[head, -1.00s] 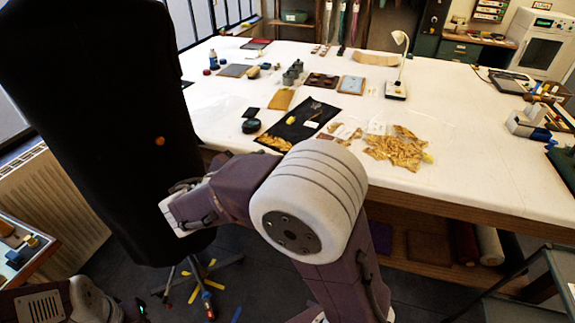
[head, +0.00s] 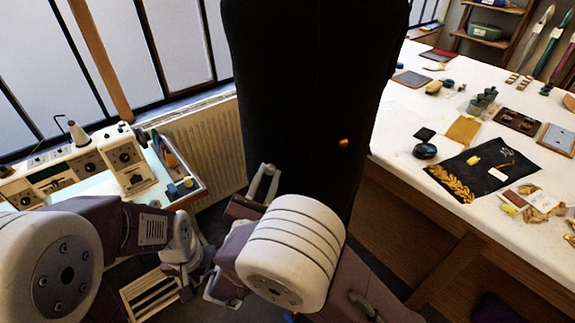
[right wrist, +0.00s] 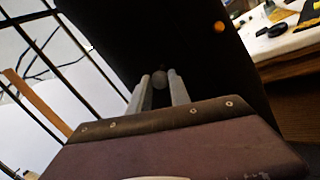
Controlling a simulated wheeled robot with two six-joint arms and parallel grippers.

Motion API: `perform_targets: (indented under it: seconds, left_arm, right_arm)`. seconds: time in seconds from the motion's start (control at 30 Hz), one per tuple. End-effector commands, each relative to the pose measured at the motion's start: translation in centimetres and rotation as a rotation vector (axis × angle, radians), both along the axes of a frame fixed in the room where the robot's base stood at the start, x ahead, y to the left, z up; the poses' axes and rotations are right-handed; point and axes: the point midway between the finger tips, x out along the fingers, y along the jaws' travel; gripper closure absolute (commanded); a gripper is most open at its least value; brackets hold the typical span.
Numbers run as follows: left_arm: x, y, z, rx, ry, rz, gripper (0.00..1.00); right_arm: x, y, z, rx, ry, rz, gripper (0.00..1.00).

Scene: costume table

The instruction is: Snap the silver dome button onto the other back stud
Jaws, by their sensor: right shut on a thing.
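The black garment (head: 300,95) hangs upright on a stand and also fills the middle of the right wrist view (right wrist: 195,45). One orange-gold dome (head: 344,142) sits on its right side and shows at upper right in the wrist view (right wrist: 219,27). My right gripper (head: 266,172) is in front of the garment, left of and below that dome. In the wrist view its fingers (right wrist: 159,88) are shut on a small grey round button (right wrist: 159,80). I cannot tell whether the button touches the cloth, and I cannot make out a bare stud. My left gripper (head: 185,242) is low at left, its fingers unclear.
A white work table (head: 400,125) with pouches, tools and gold trim stands right of the garment. A bench with a dial-fronted machine (head: 75,165) is at left. A radiator (head: 205,145) and windows are behind.

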Motion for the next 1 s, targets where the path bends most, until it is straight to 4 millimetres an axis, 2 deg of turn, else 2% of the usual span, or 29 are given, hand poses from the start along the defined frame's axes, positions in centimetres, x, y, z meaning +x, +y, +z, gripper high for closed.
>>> perform_targets:
  seconds: [0.27, 0.8, 1.0]
  left_arm:
    - [0.0, 0.0, 0.1, 0.000, 0.000, 0.000, 0.64]
    - [0.0, 0.0, 0.4, 0.000, 0.000, 0.000, 0.64]
    - [0.0, 0.0, 0.2, 0.000, 0.000, 0.000, 0.64]
  right_arm:
    - [0.6, -0.2, 0.1, -0.003, -0.020, -0.002, 1.00]
    - [6.6, -2.2, 0.2, -0.003, -0.018, -0.005, 1.00]
    - [8.1, -2.6, 0.2, -0.002, -0.018, -0.004, 1.00]
